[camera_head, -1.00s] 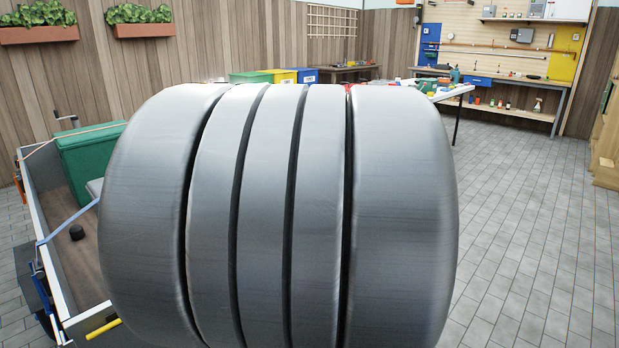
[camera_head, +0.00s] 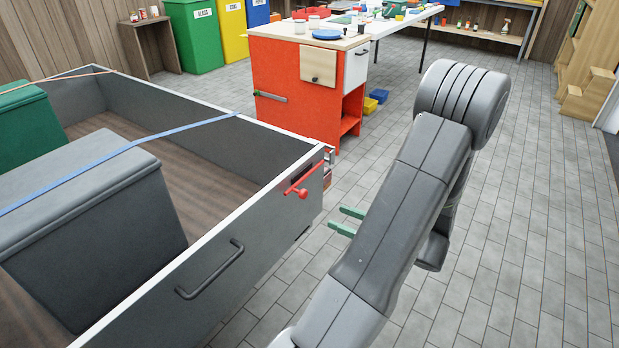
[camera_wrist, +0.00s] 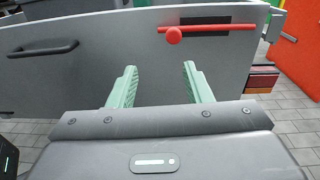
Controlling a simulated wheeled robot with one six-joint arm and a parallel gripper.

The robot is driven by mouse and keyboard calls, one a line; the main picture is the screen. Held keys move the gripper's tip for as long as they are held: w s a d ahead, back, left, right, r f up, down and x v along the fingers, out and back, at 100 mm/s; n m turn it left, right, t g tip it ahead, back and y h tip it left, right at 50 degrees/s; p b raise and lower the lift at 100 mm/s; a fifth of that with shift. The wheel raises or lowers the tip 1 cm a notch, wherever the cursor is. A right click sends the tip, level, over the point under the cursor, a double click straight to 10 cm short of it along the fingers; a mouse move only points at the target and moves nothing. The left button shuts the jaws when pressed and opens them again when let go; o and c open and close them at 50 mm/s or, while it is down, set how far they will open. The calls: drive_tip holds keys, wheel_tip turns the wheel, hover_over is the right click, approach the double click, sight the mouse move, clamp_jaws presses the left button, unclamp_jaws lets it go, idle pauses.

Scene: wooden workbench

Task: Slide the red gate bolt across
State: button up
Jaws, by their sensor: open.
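The red gate bolt (camera_head: 302,182) is a thin bar with a round knob, mounted near the right end of the grey trailer's side gate (camera_head: 228,239). In the wrist view the bolt (camera_wrist: 208,30) lies horizontally, with its knob at the left end and a black plate behind the bar. My gripper (camera_head: 346,221) has green fingers, open and empty, to the right of and apart from the gate. In the wrist view the gripper (camera_wrist: 160,72) points at the gate, and the knob is ahead, slightly above the right fingertip.
A dark handle (camera_head: 211,269) sticks out from the gate, left of the bolt. A grey box (camera_head: 90,215) and a green box stand inside the trailer under straps. An orange cabinet (camera_head: 290,90) stands beyond it. Paved floor at right is clear.

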sight(306, 195)
drive_tip(key=shift+m+t, duration=0.3)
drive_tip(key=shift+t, duration=0.1)
drive_tip(key=x, duration=0.4)
drive_tip(key=w+b+x, duration=0.1)
drive_tip(key=x, duration=0.4)
drive_tip(key=d+b+x, duration=0.1)
drive_tip(key=x, duration=0.3)
drive_tip(key=shift+w+a, duration=0.2)
drive_tip(key=shift+w, duration=0.2)
drive_tip(key=shift+c, duration=0.3)
